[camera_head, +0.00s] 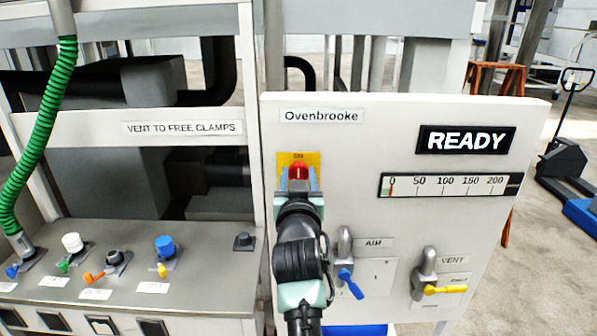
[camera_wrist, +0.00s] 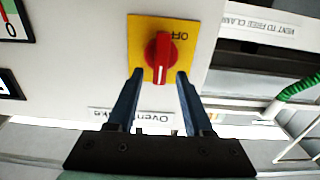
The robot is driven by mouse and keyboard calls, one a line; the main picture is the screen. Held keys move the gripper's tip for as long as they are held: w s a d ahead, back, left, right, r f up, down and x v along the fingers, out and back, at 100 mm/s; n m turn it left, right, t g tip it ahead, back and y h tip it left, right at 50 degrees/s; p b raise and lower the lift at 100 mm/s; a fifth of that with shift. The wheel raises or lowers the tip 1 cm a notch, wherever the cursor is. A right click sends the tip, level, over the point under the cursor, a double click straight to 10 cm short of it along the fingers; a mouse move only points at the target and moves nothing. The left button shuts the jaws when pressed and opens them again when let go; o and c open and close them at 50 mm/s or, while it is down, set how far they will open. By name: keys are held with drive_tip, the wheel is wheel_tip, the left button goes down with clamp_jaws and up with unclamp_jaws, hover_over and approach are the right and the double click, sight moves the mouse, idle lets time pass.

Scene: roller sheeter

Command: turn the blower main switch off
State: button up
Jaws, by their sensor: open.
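The main switch is a red rotary knob (camera_head: 298,171) on a yellow plate (camera_head: 312,157) at the panel's upper left. In the head view, small lettering above the knob seems to read ON. In the upside-down wrist view the knob (camera_wrist: 160,55) stands nearly upright in the picture, and the plate (camera_wrist: 139,35) shows OFF, inverted, at its upper edge. My gripper (camera_head: 298,178) is open in front of the switch. In the wrist view its blue fingertips (camera_wrist: 160,74) lie either side of the knob's lower end, with visible gaps. Contact is not apparent.
The panel carries a READY display (camera_head: 465,140), a gauge (camera_head: 450,185), a blue AIR handle (camera_head: 350,283) and a yellow VENT handle (camera_head: 445,289). A bench (camera_head: 200,265) with several small valves and a green hose (camera_head: 45,130) stands left.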

drive_tip(key=shift+w, duration=0.25)
clamp_jaws()
